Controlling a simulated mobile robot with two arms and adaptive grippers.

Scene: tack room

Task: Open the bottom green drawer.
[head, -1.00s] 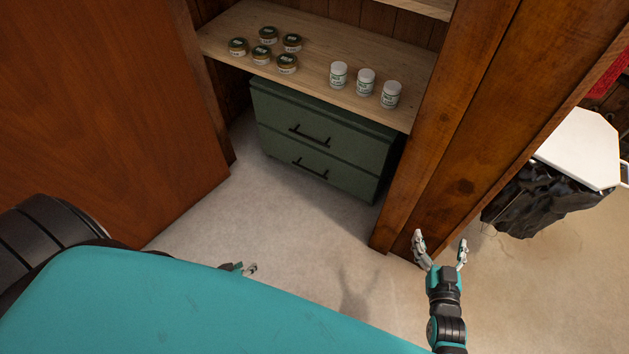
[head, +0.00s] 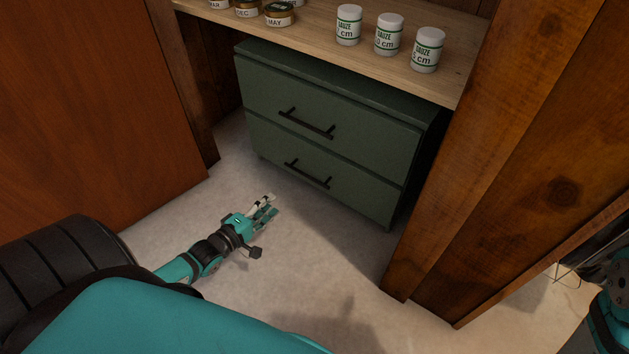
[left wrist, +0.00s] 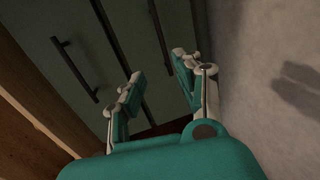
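The green drawer unit (head: 330,90) stands under the wooden shelf, with two drawers, both shut. The bottom green drawer (head: 350,195) has a black bar handle (head: 307,173). My left gripper (head: 268,206) is low in front of the unit, left of that handle and apart from it. In the left wrist view, its two fingers (left wrist: 158,70) are spread with nothing between them. The bottom drawer's handle (left wrist: 160,35) shows beyond them, and the top drawer's handle (left wrist: 75,68) is to the left. My right gripper is not in view; only part of my right arm shows at the right edge.
The shelf (head: 440,82) above holds white gauze jars (head: 388,35) and labelled tins (head: 279,14). A wooden post (head: 460,160) stands right of the unit, and a brown panel (head: 90,100) is at the left. The pale floor (head: 310,250) in front is clear.

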